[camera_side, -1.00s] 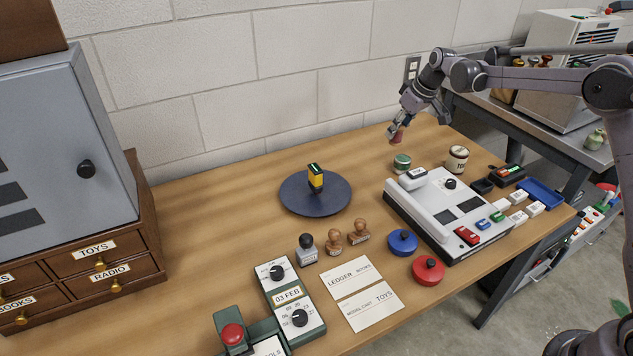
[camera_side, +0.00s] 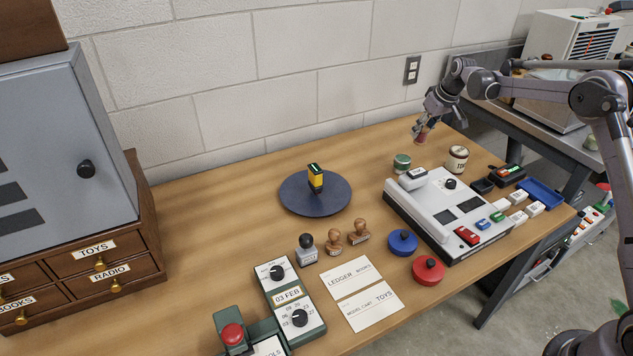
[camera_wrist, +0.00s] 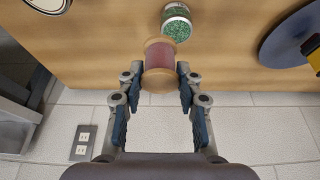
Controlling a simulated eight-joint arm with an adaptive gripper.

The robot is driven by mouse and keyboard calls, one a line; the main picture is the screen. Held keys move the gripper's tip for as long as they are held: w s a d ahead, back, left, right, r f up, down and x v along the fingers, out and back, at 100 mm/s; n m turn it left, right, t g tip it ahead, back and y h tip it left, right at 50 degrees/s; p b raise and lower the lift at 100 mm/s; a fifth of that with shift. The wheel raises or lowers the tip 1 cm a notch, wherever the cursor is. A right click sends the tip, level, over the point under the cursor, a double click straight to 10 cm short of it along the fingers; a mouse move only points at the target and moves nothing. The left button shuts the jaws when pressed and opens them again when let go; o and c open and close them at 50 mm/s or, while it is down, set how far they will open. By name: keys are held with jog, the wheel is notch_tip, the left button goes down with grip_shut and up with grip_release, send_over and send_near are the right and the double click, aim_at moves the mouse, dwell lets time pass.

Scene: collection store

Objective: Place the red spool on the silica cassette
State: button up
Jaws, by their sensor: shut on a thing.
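My gripper (camera_side: 421,127) is shut on the red spool (camera_side: 422,137), holding it up above the back right part of the table. In the wrist view, the spool (camera_wrist: 159,56) has a dark red middle and pale wooden ends, and sits between the fingertips of my gripper (camera_wrist: 158,78). The silica cassette (camera_side: 402,163), a small round tin, stands on the table below and left of the spool in the side view. The wrist view shows green grains in the cassette (camera_wrist: 176,24), just beyond the spool; the spool's end slightly overlaps its edge.
A cream tin (camera_side: 458,159) stands right of the cassette. A grey-white console (camera_side: 440,215) lies close in front. A dark round turntable (camera_side: 298,200) holding a yellow and black item is to the left, with bare table between. The block wall (camera_side: 330,95) is behind.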

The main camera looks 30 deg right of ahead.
jog(key=w+a+f, duration=0.2)
jog(key=w, duration=0.1)
jog(key=shift+a+f, duration=0.2)
jog(key=shift+a, duration=0.2)
jog(key=shift+f, duration=2)
jog(key=shift+f, duration=0.15)
jog(key=o, duration=1)
jog(key=shift+s, duration=0.1)
